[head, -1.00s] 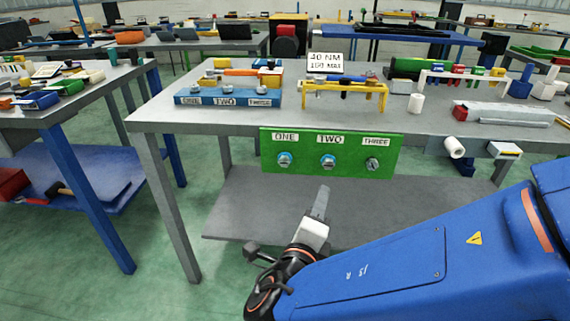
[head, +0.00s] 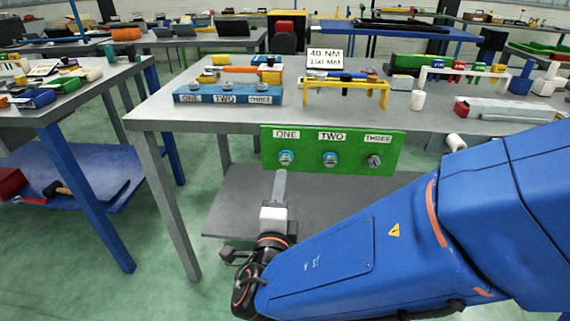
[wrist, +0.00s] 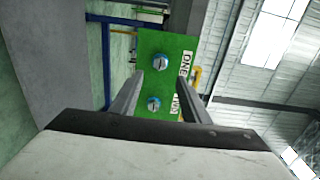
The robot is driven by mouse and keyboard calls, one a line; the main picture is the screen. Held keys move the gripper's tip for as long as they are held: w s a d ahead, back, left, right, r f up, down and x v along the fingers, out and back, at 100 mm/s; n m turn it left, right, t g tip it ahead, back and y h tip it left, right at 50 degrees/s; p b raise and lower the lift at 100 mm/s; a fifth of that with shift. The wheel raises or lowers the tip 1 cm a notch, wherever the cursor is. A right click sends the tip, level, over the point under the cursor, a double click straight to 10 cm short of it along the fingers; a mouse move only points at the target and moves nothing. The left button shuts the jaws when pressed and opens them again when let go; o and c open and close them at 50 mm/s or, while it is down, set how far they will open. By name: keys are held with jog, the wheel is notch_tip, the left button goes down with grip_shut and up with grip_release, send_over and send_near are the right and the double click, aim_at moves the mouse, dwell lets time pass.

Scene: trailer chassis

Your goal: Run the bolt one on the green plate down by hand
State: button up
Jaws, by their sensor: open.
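The green plate (head: 331,150) hangs upright on the front edge of the grey table, with labels ONE, TWO and THREE. Bolt one (head: 286,158) sits under label ONE with a light blue ring around it. Bolt two (head: 329,159) looks alike; bolt three (head: 374,161) is a bare dark stud or bolt. My gripper (head: 280,172) is below and in front of bolt one, apart from it. In the wrist view, bolt one (wrist: 162,60) lies ahead beyond the open, empty fingers (wrist: 160,85), with bolt two (wrist: 153,103) nearer the palm side of the picture.
On the grey table (head: 155,112) stand a blue block (head: 227,96) labelled ONE to THREE, a yellow rack (head: 344,88) and a 40 NM sign (head: 325,56). A grey lower shelf (head: 235,200) lies under the plate. A blue-legged bench (head: 75,107) stands at left.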

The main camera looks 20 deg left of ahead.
aim_at(286, 161)
jog(key=x, duration=1)
jog(key=shift+w, duration=0.4)
jog(key=shift+c, duration=0.7)
jog(key=c, duration=0.9)
